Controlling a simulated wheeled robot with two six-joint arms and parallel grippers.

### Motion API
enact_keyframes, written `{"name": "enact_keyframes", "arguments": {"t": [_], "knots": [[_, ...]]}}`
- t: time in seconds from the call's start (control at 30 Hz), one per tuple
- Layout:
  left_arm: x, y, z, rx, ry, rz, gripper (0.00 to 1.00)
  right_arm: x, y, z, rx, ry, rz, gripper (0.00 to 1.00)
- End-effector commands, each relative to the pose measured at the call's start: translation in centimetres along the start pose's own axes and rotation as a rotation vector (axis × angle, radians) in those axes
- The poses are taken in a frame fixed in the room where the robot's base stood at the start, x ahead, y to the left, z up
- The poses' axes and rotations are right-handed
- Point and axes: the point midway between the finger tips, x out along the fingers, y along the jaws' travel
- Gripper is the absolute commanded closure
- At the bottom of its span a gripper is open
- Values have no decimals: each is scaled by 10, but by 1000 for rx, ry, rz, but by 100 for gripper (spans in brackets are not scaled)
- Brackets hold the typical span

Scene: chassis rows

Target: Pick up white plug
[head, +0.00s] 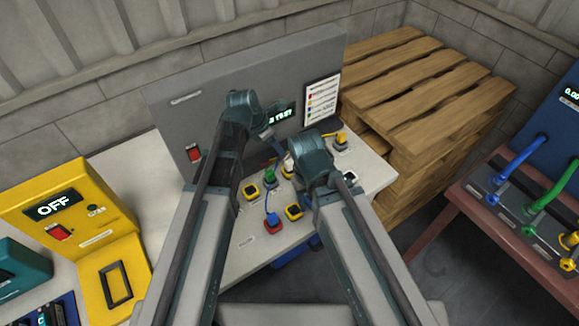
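A small white piece (288,159), which looks like the white plug, shows just left of my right wrist on the grey panel's table. It is partly hidden, and I cannot tell whether it sits in a socket. My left gripper (276,138) reaches over the board behind it, in front of the grey panel; its fingertips are too small and covered to read. My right gripper (304,178) is close beside the white piece, mostly hidden by its own wrist. I cannot tell whether either gripper holds anything.
A grey panel (200,110) rises behind. Wooden pallets (425,80) stand right, and a red bench (505,225) lies beyond. A yellow OFF box (95,215) is left.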

Motion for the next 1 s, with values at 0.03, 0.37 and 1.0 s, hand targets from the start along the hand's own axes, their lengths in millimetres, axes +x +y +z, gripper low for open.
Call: {"name": "enact_keyframes", "arguments": {"t": [0.03,0.37,1.0], "knots": [[2,0,0,1,0,0,35,2,0,0,0,0,0,50],[38,0,-2,4,1,0,35,35,-3,-2,0,0,0,50],[88,0,-1,4,1,1,35,81,-8,-5,0,0,0,50]]}}
